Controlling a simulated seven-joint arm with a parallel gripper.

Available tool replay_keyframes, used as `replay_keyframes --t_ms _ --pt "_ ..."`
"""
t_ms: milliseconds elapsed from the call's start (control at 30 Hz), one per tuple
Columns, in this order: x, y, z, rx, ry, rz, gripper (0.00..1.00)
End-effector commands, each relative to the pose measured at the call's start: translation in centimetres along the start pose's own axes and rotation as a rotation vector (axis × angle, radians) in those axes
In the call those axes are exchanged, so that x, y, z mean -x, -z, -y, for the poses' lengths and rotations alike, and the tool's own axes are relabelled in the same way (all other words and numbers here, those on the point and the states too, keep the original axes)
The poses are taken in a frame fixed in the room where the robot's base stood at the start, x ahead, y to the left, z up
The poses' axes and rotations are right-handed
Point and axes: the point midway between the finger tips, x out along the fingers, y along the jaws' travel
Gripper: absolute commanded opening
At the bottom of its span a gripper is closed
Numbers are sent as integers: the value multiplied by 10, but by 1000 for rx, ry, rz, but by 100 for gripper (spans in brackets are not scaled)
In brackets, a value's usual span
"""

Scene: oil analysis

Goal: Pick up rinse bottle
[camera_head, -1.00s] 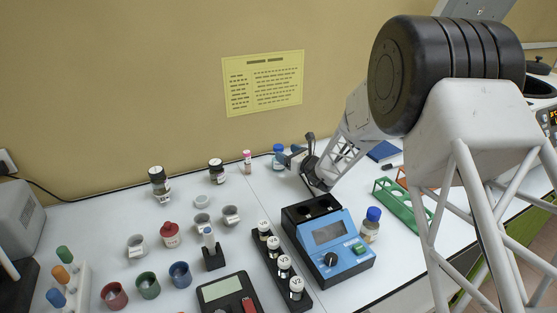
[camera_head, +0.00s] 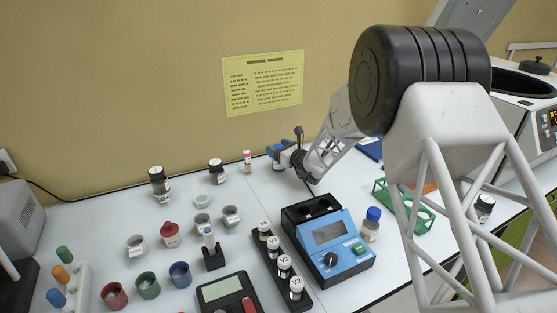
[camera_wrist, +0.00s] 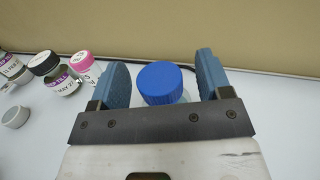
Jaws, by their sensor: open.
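A bottle with a blue screw cap (camera_wrist: 160,83) stands upright at the back of the bench, near the wall. In the head view this bottle (camera_head: 278,166) is mostly hidden by my gripper (camera_head: 281,152). In the wrist view my gripper (camera_wrist: 162,70) is open, with one blue finger on each side of the cap and a gap on both sides. Its label cannot be read. A second blue-capped bottle (camera_head: 371,228), with clear-brown contents, stands right of the blue instrument.
A pink-capped vial (camera_head: 247,162) and a dark-capped jar (camera_head: 216,172) stand left of my gripper. The blue instrument (camera_head: 330,237) is in front, with a green rack (camera_head: 424,218) to the right. The wall (camera_wrist: 250,40) is close behind.

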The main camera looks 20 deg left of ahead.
Motion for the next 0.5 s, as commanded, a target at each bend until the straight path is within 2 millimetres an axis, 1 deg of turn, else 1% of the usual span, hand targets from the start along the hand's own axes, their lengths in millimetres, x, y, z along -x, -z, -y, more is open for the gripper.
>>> replay_keyframes --t_ms 167,500 --pt "0 0 0 0 0 0 72" --pt "0 0 0 0 0 0 19"
